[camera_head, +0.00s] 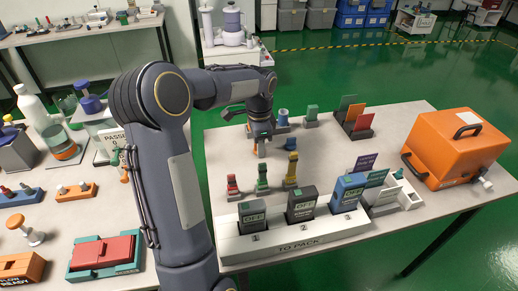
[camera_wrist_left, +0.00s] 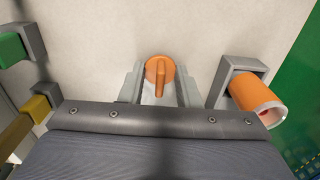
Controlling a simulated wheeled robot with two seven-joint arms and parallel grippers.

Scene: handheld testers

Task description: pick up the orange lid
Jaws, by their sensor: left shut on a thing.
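The orange lid (camera_wrist_left: 160,73) is a round disc with a raised bar handle across its top. In the left wrist view it sits between the grey fingers of my left gripper (camera_wrist_left: 160,88), which is shut on it. In the head view my left gripper (camera_head: 261,138) points down over the far left part of the right-hand table, with a bit of the orange lid (camera_head: 261,151) showing under it. I cannot tell whether the lid touches the table. My right gripper is not in view.
An orange cylinder (camera_wrist_left: 254,96) leans in a grey holder beside my left gripper. A white rack (camera_head: 290,237) with several testers stands along the table's front. An orange case (camera_head: 455,148) is at the right. Coloured cards (camera_head: 357,115) stand at the back.

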